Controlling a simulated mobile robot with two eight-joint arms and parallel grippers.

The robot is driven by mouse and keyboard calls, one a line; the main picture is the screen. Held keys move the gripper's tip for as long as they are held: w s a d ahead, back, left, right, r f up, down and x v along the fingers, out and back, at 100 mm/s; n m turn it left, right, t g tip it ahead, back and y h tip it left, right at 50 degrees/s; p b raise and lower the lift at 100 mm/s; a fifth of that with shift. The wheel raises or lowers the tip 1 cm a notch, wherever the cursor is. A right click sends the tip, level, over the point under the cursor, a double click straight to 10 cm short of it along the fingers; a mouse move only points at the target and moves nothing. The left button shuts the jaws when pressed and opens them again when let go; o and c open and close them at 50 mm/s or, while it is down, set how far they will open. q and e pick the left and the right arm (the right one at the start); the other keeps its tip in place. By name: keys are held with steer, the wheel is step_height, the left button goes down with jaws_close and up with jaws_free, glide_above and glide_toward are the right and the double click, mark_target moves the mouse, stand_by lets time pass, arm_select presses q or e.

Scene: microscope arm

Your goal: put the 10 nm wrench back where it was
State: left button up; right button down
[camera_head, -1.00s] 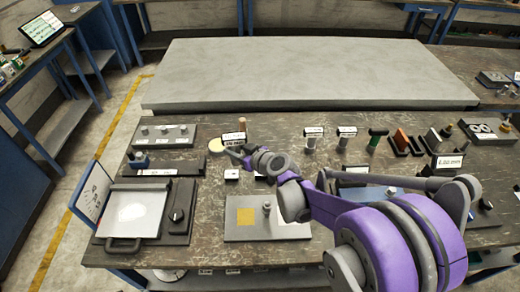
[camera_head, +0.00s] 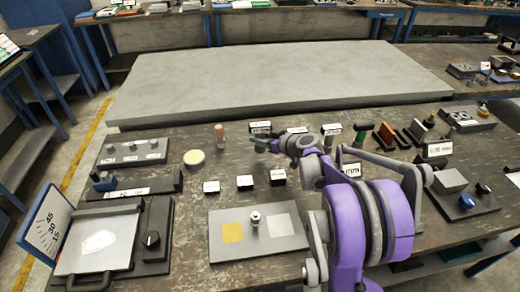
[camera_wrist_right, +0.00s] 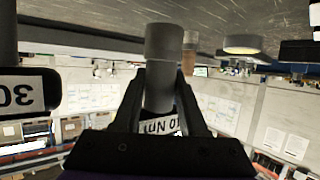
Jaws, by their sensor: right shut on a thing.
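My right gripper (camera_head: 262,146) is shut on the wrench, just above the bench, to the right of a tan-handled tool (camera_head: 220,132). In the right wrist view the wrench (camera_wrist_right: 163,62) is a grey cylinder between the two fingers (camera_wrist_right: 160,100). Its white tag (camera_wrist_right: 160,127) reads upside down, apparently 10 Nm. The tag also shows above the gripper in the head view (camera_head: 260,127). Other tagged tools (camera_head: 297,130) stand to the right. The wrench's lower end is hard to make out. My left gripper is not in view.
Three small tagged blocks (camera_head: 245,182) stand in front of the gripper. A plate with a yellow square (camera_head: 232,232) lies nearer. A round yellow-topped tin (camera_head: 194,157) is to the left. A green-handled tool (camera_head: 361,133) and dark blocks stand to the right. A large grey slab (camera_head: 270,75) lies behind.

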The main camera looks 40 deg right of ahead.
mark_target(260, 147)
steer(key=shift+f+b, duration=0.3)
steer(key=shift+f, duration=1.7)
steer(key=shift+c, duration=2.3)
jaws_free()
steer(key=shift+f, duration=0.1)
steer(key=shift+s+r, duration=0.1)
steer(key=shift+r, duration=0.15)
steer(key=a+p+v, duration=0.1)
steer(key=v, duration=1)
steer(key=shift+s+d+r, duration=0.15)
steer(key=shift+s+d, duration=0.2)
steer(key=shift+d, duration=0.1)
